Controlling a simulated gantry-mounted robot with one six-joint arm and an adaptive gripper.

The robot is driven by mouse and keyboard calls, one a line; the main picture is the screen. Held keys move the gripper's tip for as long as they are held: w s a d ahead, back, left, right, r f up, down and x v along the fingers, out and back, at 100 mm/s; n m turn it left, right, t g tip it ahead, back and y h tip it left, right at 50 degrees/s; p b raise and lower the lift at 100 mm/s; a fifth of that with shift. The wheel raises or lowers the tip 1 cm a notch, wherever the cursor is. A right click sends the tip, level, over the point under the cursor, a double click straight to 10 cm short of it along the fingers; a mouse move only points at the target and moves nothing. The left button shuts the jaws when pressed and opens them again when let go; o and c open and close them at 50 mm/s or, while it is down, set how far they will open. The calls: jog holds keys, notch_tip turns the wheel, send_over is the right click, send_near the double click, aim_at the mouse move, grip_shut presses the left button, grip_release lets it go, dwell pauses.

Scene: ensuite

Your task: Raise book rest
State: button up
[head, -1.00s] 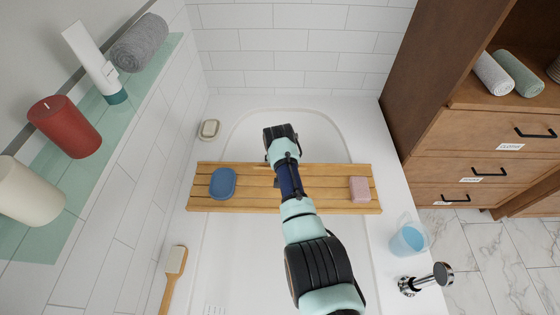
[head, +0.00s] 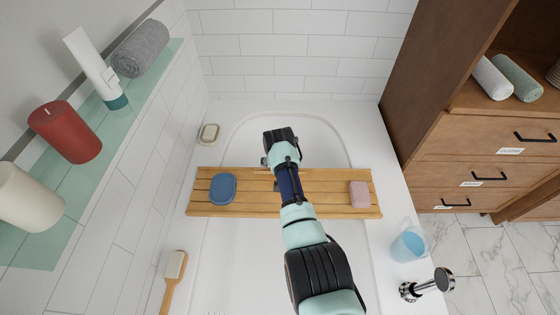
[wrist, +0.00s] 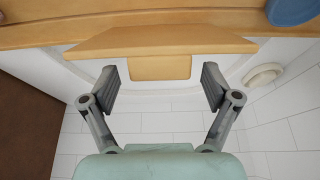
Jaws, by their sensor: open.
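A slatted wooden caddy (head: 325,205) lies across the bathtub. The book rest is mostly hidden by my arm in the head view. In the wrist view the book rest (wrist: 160,40) is a light wooden panel with a squarish tab (wrist: 160,67) projecting from its edge towards my gripper. Its exact tilt is hard to tell. My gripper (wrist: 161,88) is open, with one finger on each side of the tab and a gap to both; it holds nothing. In the head view my gripper (head: 272,160) is over the caddy's far edge.
On the caddy are a blue oval item (head: 222,188) at left and a pink block (head: 359,194) at right. A soap dish (head: 208,134), brush (head: 174,275) and blue cup (head: 409,243) sit on the tub rim. A wall shelf (head: 100,150) and wooden cabinet (head: 480,150) flank the tub.

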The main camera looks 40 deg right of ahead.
jog(key=v, duration=1.1)
jog(key=shift+s+r, duration=0.15)
jog(key=shift+r, duration=0.2)
jog(key=shift+a, duration=0.15)
